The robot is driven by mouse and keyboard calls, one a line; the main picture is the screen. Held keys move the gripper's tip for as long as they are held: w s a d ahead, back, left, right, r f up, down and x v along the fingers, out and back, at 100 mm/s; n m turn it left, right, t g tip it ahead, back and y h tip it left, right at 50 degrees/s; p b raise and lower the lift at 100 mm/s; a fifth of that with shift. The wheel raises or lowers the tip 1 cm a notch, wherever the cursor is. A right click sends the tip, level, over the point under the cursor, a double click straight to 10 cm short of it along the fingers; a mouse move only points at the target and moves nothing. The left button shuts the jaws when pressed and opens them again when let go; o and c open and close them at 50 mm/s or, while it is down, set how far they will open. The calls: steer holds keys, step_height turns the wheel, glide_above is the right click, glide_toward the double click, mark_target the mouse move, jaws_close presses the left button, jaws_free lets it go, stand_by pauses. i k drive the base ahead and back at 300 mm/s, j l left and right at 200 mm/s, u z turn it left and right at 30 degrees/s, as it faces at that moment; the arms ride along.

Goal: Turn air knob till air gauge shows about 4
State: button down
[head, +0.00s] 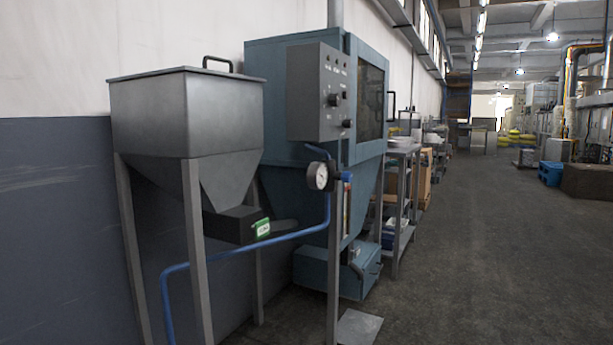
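A round white-faced air gauge (317,176) with a dark rim sits on the blue air pipe (240,247), in front of the blue cabinet. Its needle reading is too small to tell. A small dark knob-like part (346,176) sticks out just right of the gauge, near the top of a grey post; I cannot tell for sure that it is the air knob. A grey control box (312,92) above it carries several black knobs and small buttons. My gripper is not in view.
A grey metal hopper (185,120) on legs stands at the left, by the wall. The blue cabinet (275,57) stands behind the gauge. A grey shelf rack (404,190) is further back. A flat plate (359,328) lies on the floor. The aisle floor (480,270) at right is clear.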

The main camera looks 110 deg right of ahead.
mark_target(346, 178)
steer(key=z, duration=4.05)
steer(key=i+l+u, duration=0.2)
steer(key=l, duration=0.55)
steer(key=l+u, duration=0.2)
steer(key=l, duration=0.5)
